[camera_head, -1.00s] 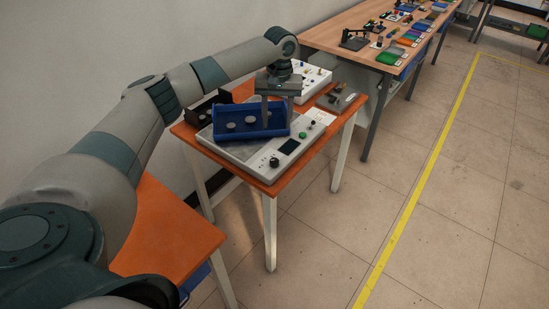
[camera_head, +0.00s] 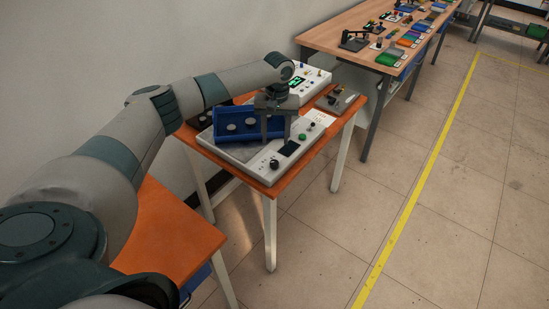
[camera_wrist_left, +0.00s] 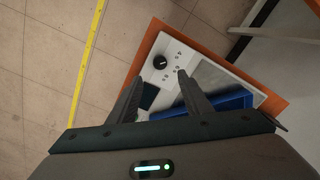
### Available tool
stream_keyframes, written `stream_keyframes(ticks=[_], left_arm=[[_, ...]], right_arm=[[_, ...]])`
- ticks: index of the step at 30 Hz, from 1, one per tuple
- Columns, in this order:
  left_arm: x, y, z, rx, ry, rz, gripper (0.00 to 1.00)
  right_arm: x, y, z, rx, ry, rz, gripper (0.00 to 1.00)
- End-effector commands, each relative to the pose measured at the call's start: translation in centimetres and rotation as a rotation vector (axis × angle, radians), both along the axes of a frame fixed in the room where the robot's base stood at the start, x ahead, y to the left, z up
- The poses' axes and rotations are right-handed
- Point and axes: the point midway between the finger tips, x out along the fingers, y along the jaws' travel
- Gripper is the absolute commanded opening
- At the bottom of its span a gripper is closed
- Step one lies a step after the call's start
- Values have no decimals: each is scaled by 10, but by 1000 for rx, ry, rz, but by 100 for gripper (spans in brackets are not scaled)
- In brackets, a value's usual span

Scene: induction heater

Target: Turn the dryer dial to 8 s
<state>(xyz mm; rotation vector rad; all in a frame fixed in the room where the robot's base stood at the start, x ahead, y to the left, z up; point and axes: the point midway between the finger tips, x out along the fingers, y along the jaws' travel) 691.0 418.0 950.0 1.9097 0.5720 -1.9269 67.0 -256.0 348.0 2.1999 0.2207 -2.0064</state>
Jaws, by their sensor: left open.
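A black dial (camera_head: 274,164) sits near the front corner of a pale control box (camera_head: 270,178) on the orange table; it also shows in the left wrist view (camera_wrist_left: 160,62). Its setting is too small to read. A dark display (camera_head: 289,148) and a green button (camera_head: 302,137) are on the same panel. My left gripper (camera_head: 276,136) is open and empty, pointing down above the panel, behind the dial and apart from it. In the left wrist view the dial lies just beyond the open fingertips (camera_wrist_left: 158,78). My right gripper is not in view.
A blue tray (camera_head: 222,138) with grey discs rests on the box beside my gripper. A white unit (camera_head: 316,82) with a lit green display (camera_head: 296,82) and a grey device (camera_head: 336,100) stand behind. The orange table (camera_head: 318,153) ends close to the dial; open floor lies right.

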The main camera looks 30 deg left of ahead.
Motion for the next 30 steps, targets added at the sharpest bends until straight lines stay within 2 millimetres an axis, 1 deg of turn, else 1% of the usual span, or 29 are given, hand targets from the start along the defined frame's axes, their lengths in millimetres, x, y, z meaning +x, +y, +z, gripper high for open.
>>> stream_keyframes(ticks=[1,12,18,24,30], left_arm=[[-1,0,-8,1,4,0,45],[-2,1,-75,1,3,-1,45],[-2,2,-101,1,2,-1,45],[-2,3,-113,0,0,0,45],[-2,3,-114,0,0,0,45]], right_arm=[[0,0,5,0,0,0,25],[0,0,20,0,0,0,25],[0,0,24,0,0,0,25],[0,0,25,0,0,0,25],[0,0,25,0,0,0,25]])
